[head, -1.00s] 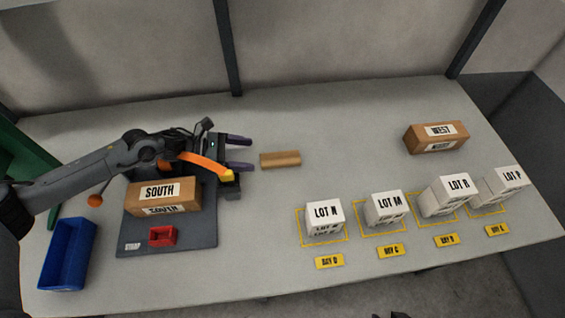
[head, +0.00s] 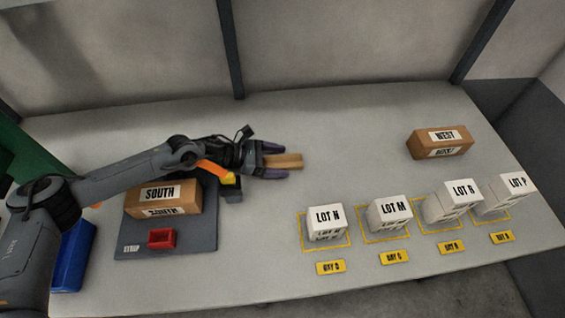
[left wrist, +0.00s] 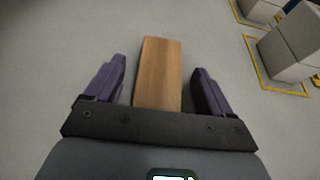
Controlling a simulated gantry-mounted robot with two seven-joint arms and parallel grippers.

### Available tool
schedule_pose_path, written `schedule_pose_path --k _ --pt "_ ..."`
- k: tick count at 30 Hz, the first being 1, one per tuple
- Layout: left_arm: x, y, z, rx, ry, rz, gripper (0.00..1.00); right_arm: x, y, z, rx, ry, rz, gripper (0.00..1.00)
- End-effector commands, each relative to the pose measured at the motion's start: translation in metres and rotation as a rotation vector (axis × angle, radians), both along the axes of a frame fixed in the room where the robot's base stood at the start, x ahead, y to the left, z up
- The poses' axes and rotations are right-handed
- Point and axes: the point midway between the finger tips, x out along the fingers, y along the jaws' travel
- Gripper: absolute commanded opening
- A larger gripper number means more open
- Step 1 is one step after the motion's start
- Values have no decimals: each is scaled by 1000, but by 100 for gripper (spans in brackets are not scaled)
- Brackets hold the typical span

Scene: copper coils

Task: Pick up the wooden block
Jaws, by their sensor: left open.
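The wooden block (head: 286,161) lies flat on the table, near the middle of the head view. My left gripper (head: 277,160) is open, with one purple finger on each side of the block. In the left wrist view the block (left wrist: 159,72) lies between the two fingers (left wrist: 158,88), with a gap on both sides. Its near end is hidden behind the gripper body. My right gripper is not in view.
A SOUTH box (head: 163,197) and red tray (head: 162,239) are on a dark mat (head: 196,238) below my left arm. A blue bin (head: 75,255) stands left. LOT boxes (head: 326,222) stand front right; a WEST box (head: 440,142) is behind them. Table right of the block is clear.

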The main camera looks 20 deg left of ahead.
Motion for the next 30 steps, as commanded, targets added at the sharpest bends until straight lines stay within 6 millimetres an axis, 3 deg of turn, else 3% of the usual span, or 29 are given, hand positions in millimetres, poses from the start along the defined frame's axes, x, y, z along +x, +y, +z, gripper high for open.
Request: schedule_pose_path --k 6,17,25,30 --pt "0 0 0 0 0 0 81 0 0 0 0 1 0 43" --pt "0 0 0 0 0 -1 27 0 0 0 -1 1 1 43" --pt "0 0 2 -1 0 0 26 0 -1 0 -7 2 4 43" --pt "0 0 17 -2 -1 -1 26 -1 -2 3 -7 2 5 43"
